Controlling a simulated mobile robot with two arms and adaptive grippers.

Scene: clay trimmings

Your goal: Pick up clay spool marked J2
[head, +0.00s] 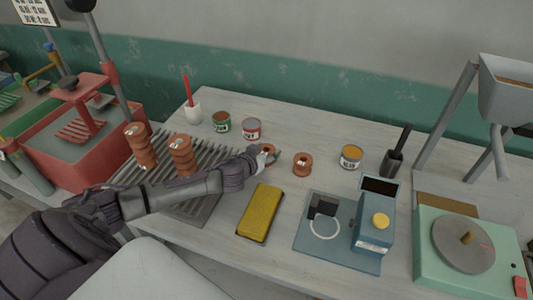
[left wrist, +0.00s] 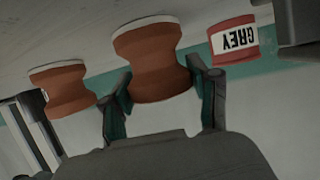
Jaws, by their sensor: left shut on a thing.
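My left gripper (head: 266,155) is shut on a terracotta clay spool (left wrist: 155,62) near the middle of the table. In the left wrist view the spool sits between the two fingers, and in the head view it is mostly hidden by the gripper. I cannot read a J2 mark on it. A second clay spool (head: 303,163) stands alone just to the right, and it also shows in the left wrist view (left wrist: 62,90). My right gripper is not in view.
Two stacks of spools (head: 140,146) (head: 182,155) stand on a ribbed rack (head: 200,205). Cans (head: 252,128) (head: 222,122) stand behind the gripper, another (head: 351,157) to the right. A yellow sponge-like block (head: 260,212) and a blue scale-like device (head: 374,222) lie in front.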

